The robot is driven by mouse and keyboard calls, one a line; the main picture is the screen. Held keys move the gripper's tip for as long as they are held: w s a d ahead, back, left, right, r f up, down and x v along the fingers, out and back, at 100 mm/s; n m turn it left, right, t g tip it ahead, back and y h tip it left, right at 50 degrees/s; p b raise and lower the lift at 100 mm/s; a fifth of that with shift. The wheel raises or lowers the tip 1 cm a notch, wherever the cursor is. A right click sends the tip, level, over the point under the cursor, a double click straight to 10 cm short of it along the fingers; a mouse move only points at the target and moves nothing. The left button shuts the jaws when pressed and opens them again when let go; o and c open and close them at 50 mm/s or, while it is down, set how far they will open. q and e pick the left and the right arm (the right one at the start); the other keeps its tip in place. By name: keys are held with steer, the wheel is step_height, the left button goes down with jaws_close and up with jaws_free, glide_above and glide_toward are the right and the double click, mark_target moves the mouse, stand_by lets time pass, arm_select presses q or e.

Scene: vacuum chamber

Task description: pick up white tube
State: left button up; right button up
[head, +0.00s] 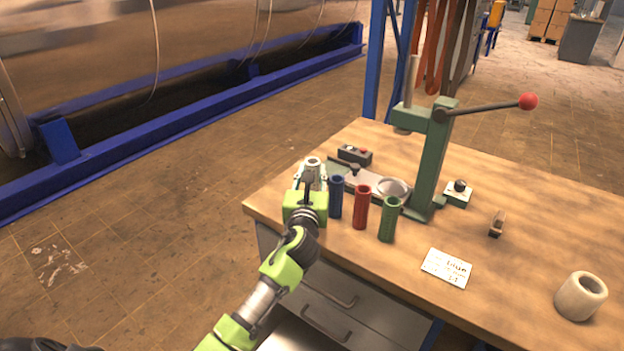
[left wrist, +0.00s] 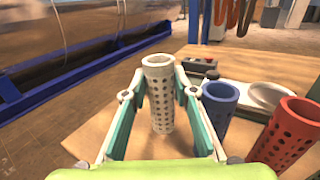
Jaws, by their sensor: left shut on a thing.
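The white tube (left wrist: 160,95) stands upright between the fingers of my left gripper (left wrist: 160,93) in the left wrist view. It has rows of small holes and an open top. In the head view my left gripper (head: 312,178) is over the near left corner of the wooden table. Only the upper part of the white tube (head: 313,164) shows there; the gripper hides the rest. The gripper is shut on the tube. I cannot tell whether the tube's base touches the table. My right gripper is not in view.
Blue (head: 336,197), red (head: 361,207) and green (head: 390,219) tubes stand right of my left gripper. Behind them is a green press (head: 435,160) with a red-knobbed lever. A card (head: 447,268) and a thick white ring (head: 580,296) lie on the wooden table (head: 520,270).

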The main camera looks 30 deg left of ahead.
arm_select(q)
steer(key=s+d+r+p, duration=0.1)
steer(key=s+d+r, duration=0.1)
steer(key=s+r, duration=0.4)
steer(key=s+d+r+p, duration=0.1)
steer(key=s+d+r, duration=0.2)
steer(key=s+r, duration=0.3)
steer(key=s+d+f+m+h, duration=0.2)
steer(key=s+d+f, duration=0.3)
steer(key=s, duration=0.5)
steer(key=s+d+f+m+t+h, duration=0.1)
steer(key=s+d+f+m+h, duration=0.1)
steer(key=s+d+f+h, duration=0.2)
steer(key=s+d+f, duration=0.1)
steer(key=s+f, duration=0.2)
steer(key=s, duration=0.3)
steer(key=shift+s+f+h, duration=0.15)
steer(key=shift+s+h, duration=0.1)
steer(key=shift+h, duration=0.15)
steer(key=shift+d, duration=0.1)
